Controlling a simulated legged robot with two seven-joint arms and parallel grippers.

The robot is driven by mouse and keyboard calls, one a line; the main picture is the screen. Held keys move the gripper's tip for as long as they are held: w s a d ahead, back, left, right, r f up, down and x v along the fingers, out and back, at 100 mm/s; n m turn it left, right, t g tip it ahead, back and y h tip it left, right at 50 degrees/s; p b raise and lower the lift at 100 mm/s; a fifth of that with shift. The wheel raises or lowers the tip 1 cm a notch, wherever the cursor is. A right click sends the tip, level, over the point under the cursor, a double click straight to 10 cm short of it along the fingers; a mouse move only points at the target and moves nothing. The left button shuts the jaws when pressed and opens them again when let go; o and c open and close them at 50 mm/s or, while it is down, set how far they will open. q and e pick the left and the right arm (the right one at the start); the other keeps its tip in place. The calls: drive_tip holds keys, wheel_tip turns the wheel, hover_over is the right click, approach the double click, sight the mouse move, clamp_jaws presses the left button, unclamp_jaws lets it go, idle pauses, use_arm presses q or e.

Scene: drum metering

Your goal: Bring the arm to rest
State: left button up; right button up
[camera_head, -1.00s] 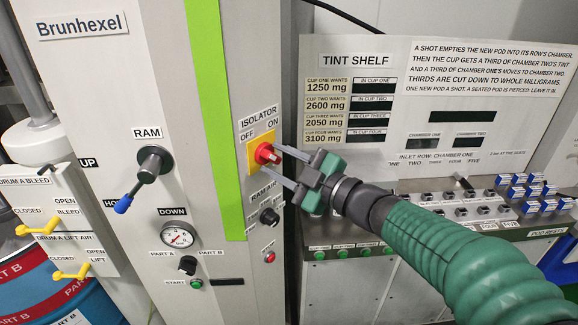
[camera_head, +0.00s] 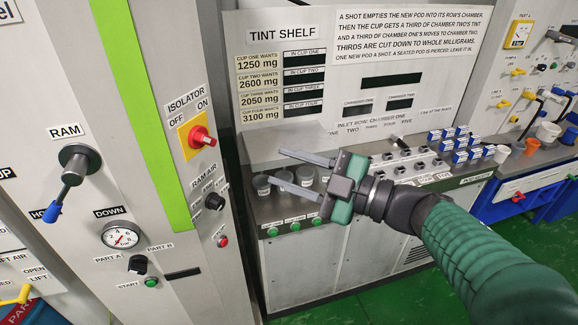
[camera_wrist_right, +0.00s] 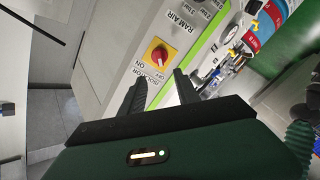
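My right gripper (camera_head: 278,167) is open, with its two grey fingers apart and nothing between them. It reaches in from the lower right, in front of the tint shelf (camera_head: 262,50) and right of the isolator knob (camera_head: 203,137). The red knob sits on a yellow plate (camera_head: 187,140) on the grey machine and is free of the gripper. In the right wrist view, the open fingers (camera_wrist_right: 160,82) show with the isolator knob (camera_wrist_right: 158,56) beyond them. My left gripper is not in view.
The grey machine carries a ram lever (camera_head: 72,175) and a dial gauge (camera_head: 121,235). Blue-and-white pods (camera_head: 455,146) stand on the shelf counter, with cups (camera_head: 548,132) farther right. Grey jars (camera_head: 262,185) stand by the fingers. Green floor (camera_head: 400,298) lies below.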

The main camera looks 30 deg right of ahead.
drive_tip(key=shift+w, duration=0.1)
drive_tip(key=w+d+f+m+h, duration=0.4)
drive_tip(key=w+f+m+h, duration=0.3)
drive_tip(key=w+f, duration=0.1)
wheel_tip(320, 180, down, 14)
drive_tip(key=s+m+g+h, duration=0.2)
drive_tip(key=m+g+h, duration=0.1)
drive_tip(key=m+g, duration=0.2)
drive_tip(key=s+a+f+m+g+y, duration=0.1)
drive_tip(key=s+a+f+m+g, duration=0.2)
drive_tip(key=s+a+f+g, duration=0.5)
drive_tip(key=s+a+f, duration=0.2)
drive_tip(key=s+f, duration=0.3)
drive_tip(key=shift+s, duration=0.2)
drive_tip(key=shift+d, duration=0.1)
